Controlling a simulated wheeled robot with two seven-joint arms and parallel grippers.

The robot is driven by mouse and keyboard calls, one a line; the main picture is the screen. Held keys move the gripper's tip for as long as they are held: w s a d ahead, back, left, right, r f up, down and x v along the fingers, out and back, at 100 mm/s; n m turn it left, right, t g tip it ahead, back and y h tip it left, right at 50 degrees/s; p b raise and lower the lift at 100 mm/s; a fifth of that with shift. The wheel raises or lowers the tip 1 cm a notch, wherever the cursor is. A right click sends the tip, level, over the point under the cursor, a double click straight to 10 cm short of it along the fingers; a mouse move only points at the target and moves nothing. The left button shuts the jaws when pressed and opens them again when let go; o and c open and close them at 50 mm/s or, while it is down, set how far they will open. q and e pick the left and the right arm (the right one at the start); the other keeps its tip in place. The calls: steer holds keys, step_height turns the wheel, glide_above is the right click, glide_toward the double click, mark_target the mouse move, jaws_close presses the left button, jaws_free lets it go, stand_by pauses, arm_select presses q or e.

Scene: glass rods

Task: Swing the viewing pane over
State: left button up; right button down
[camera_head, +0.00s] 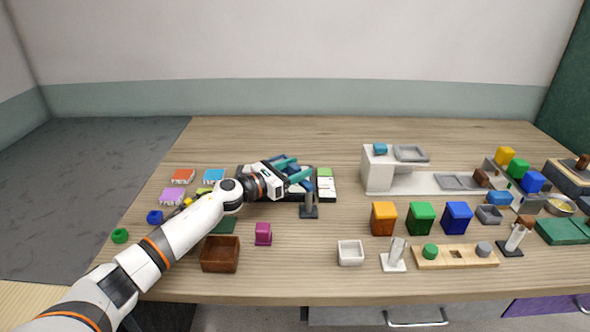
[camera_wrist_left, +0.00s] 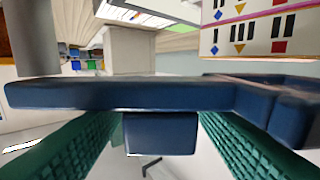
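A dark blue frame part, apparently of the viewing pane (camera_head: 326,183), stands over the white cards beside a dark grey post (camera_head: 309,207). In the left wrist view the blue bar (camera_wrist_left: 120,95) crosses the whole width, with a short blue tab (camera_wrist_left: 160,135) below it. My left gripper (camera_head: 303,169) has teal ribbed fingers, one on each side of the tab. The tab fills the gap, and the fingers appear shut on it. My arm and gripper hide part of the pane. I cannot make out clear glass. My right gripper is not in view.
White printed cards (camera_head: 326,183) lie on a dark board beneath the pane. A brown box (camera_head: 220,254), a magenta block (camera_head: 263,234) and a white tray (camera_head: 350,252) stand in front. A white-grey station (camera_head: 377,170) stands to the right. The back of the table is clear.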

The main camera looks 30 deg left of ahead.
mark_target(295, 166)
arm_select(q)
step_height(295, 166, up, 10)
steer(key=shift+p, duration=1.1)
